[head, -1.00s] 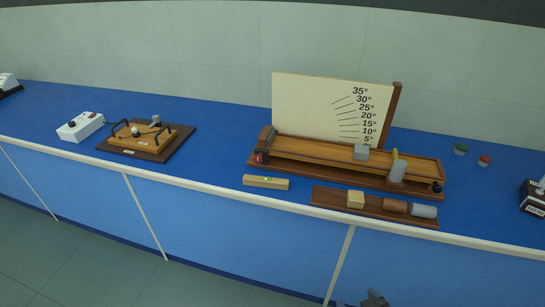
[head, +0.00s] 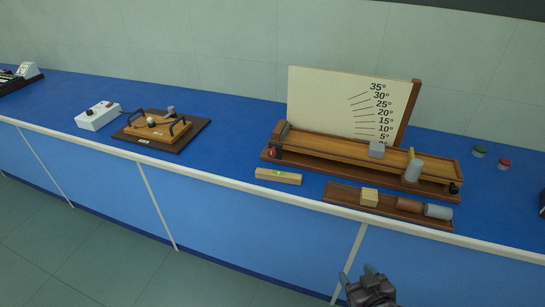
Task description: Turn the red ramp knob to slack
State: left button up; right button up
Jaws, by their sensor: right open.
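The red ramp knob (head: 272,153) sits at the front left end of the wooden ramp (head: 340,150) on the blue bench. Its setting is too small to read. A grey block (head: 377,149) rests on the ramp, and a grey cylinder (head: 413,170) stands at its right part. A dark knob (head: 454,188) is at the ramp's right end. My right gripper (head: 358,279) is open and empty at the bottom of the head view, in front of the bench edge and well apart from the knob. My left gripper is not in view.
An angle board (head: 335,103) stands behind the ramp. A spirit level (head: 278,176) and a tray (head: 336,197) with several blocks lie in front. A wooden apparatus (head: 160,131) and white box (head: 98,116) stand at left. The bench between them and the ramp is clear.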

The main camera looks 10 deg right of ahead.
aim_at(273, 154)
jog(key=w+a+r+m+y+b, duration=0.1)
jog(key=w+a+r+m+b, duration=0.1)
jog(key=w, duration=0.9)
jog(key=w+a+r+m+t+y+b, duration=0.1)
jog(key=w+a+r+m+b, duration=0.2)
jog(key=w+m, duration=0.4)
jog(key=w+a+r+m+t+y+b, duration=0.1)
jog(key=w+a+m, duration=0.4)
jog(key=w, duration=1)
jog(key=shift+w+r+y+b, duration=0.2)
jog(key=shift+r+y+b, duration=0.1)
jog(key=shift+r+b, duration=0.6)
jog(key=shift+f+m, duration=0.15)
jog(key=shift+m, duration=0.65)
jog(key=shift+w+a+m, duration=0.1)
jog(key=shift+w+m, duration=0.05)
jog(key=shift+m, duration=0.15)
jog(key=shift+w+f, duration=0.15)
jog(key=shift+w, duration=0.1)
jog(key=b+x, duration=0.2)
jog(key=x, duration=0.6)
jog(key=shift+w+a+f, duration=0.1)
jog(key=shift+a+f, duration=0.05)
jog(key=shift+b+x, duration=0.5)
jog(key=shift+x, duration=0.3)
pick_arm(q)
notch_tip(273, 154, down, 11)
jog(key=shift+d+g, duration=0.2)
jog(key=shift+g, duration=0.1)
